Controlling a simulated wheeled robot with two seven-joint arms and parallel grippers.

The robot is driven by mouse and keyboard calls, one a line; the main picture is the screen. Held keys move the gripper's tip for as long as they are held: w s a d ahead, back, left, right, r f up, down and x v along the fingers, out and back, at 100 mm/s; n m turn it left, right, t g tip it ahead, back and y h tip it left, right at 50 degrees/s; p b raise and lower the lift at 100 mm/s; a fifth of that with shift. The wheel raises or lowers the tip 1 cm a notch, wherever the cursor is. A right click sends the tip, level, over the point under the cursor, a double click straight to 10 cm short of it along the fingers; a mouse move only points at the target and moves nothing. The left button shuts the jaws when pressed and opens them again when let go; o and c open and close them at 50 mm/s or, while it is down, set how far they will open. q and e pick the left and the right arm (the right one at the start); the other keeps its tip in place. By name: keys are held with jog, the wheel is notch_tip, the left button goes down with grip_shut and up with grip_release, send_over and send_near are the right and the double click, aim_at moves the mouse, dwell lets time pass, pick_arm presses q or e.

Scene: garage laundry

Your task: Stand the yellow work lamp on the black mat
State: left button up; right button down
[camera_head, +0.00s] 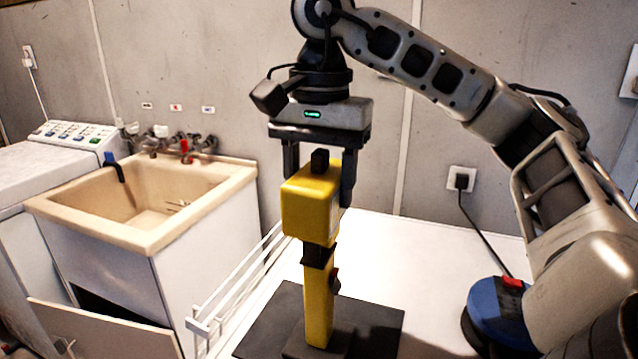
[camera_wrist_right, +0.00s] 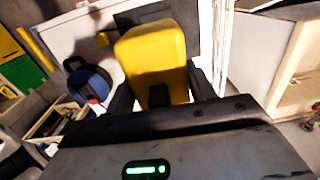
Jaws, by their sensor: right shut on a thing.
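The yellow work lamp (camera_head: 318,310) is upright in the head view, with a boxy yellow head (camera_head: 308,207), a black joint and a dark base. My right gripper (camera_head: 319,190) points down from above and is shut on the lamp's head, one finger on each side. The right wrist view also shows the lamp's head (camera_wrist_right: 152,52) between the fingers. The black mat (camera_head: 378,328) lies on the white top under the lamp. The lamp's base is over the mat, near the picture's lower edge; I cannot tell whether it touches. My left gripper is not in view.
A blue reel (camera_head: 490,313) with a red part stands on the white top (camera_head: 400,250) at right, below my right arm. A cord runs to a wall socket (camera_head: 461,180). A white rack (camera_head: 232,290) edges the left, beside the beige sink (camera_head: 150,230). White surface is clear behind the mat.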

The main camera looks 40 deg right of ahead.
jog(key=shift+f, duration=0.1)
jog(key=c, duration=0.5)
grip_release()
jog(key=shift+r, duration=0.5)
notch_tip(320, 180, up, 11)
jog(key=p, duration=0.6)
jog(key=shift+f, duration=0.2)
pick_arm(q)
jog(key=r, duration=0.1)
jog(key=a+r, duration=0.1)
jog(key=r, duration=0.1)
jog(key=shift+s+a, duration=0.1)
pick_arm(e)
jog(key=shift+s+r, duration=0.1)
jog(key=shift+r, duration=0.25)
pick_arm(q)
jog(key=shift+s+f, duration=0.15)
